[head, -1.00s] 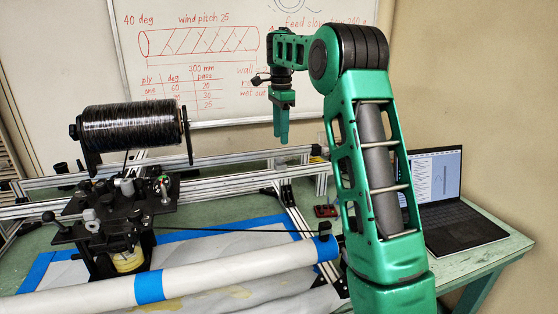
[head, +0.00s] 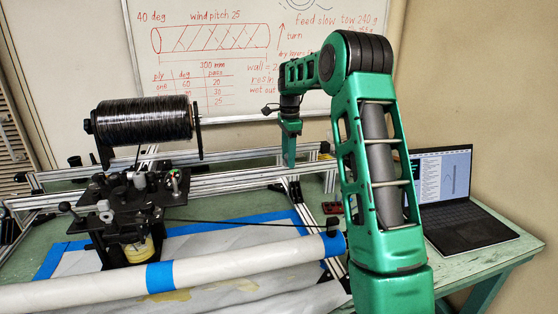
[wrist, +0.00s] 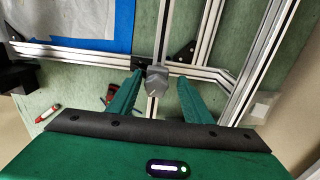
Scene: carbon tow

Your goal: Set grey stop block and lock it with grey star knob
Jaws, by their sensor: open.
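My gripper (head: 290,160) points down over the aluminium rails behind the mandrel in the head view. In the wrist view its two green fingers (wrist: 160,79) are apart. A grey faceted piece (wrist: 156,82) shows between them, at the rail. It looks like the grey stop block or its star knob; I cannot tell which, nor whether a finger touches it. In the head view this piece is too small or hidden to make out. Another small grey knob-like part (head: 104,208) is on the black winding carriage (head: 130,200) at the left.
A black tow spool (head: 145,122) stands above the carriage. The white mandrel with blue tape (head: 215,263) crosses the front. A red item (head: 331,208) lies on the green table near the rails. A laptop (head: 455,205) is at the right. A red-and-white marker (wrist: 47,114) lies at the wrist view's left.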

